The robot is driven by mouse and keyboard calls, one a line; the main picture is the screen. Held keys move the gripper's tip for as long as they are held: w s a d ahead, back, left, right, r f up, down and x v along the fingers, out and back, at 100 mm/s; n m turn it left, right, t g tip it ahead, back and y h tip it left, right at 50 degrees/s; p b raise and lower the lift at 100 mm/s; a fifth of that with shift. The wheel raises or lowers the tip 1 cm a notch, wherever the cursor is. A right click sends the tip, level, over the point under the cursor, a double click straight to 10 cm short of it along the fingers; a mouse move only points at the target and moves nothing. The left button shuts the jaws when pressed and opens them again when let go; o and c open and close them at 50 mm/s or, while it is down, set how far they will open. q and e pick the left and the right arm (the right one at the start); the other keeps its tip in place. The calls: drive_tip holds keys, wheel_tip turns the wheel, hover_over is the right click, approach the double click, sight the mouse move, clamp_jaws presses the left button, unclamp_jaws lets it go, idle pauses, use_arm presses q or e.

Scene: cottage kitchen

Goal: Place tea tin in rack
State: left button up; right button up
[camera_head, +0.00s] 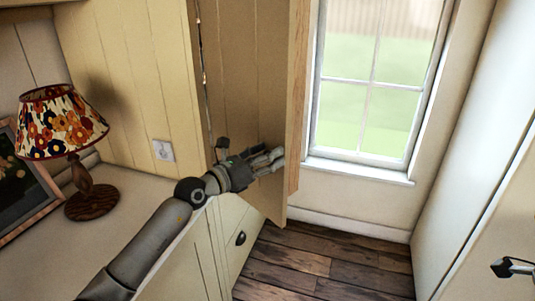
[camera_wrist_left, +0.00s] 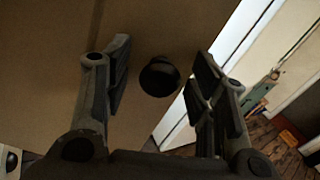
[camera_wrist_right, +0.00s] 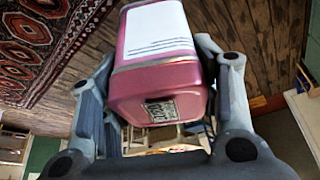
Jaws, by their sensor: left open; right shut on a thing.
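The pink tea tin (camera_wrist_right: 160,60), with a white label and dark lettering on its end, sits between the fingers of my right gripper (camera_wrist_right: 155,95) in the right wrist view. That gripper is shut on it. My left gripper (camera_head: 272,160) is open beside a tall wooden cupboard door (camera_head: 265,80) in the head view. In the left wrist view, a round black knob (camera_wrist_left: 159,76) shows between the open fingers of my left gripper (camera_wrist_left: 163,88), which do not visibly grip it. I cannot make out the rack in any view.
A lamp with a flowered shade (camera_head: 62,120) stands on the counter (camera_head: 125,205) at left, beside a picture frame (camera_head: 35,190). A window (camera_head: 370,80) is behind the door. The wooden floor (camera_head: 315,265) below is clear. A patterned rug (camera_wrist_right: 40,45) shows in the right wrist view.

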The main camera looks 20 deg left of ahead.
use_arm(q)
drive_tip(key=shift+w, duration=0.15)
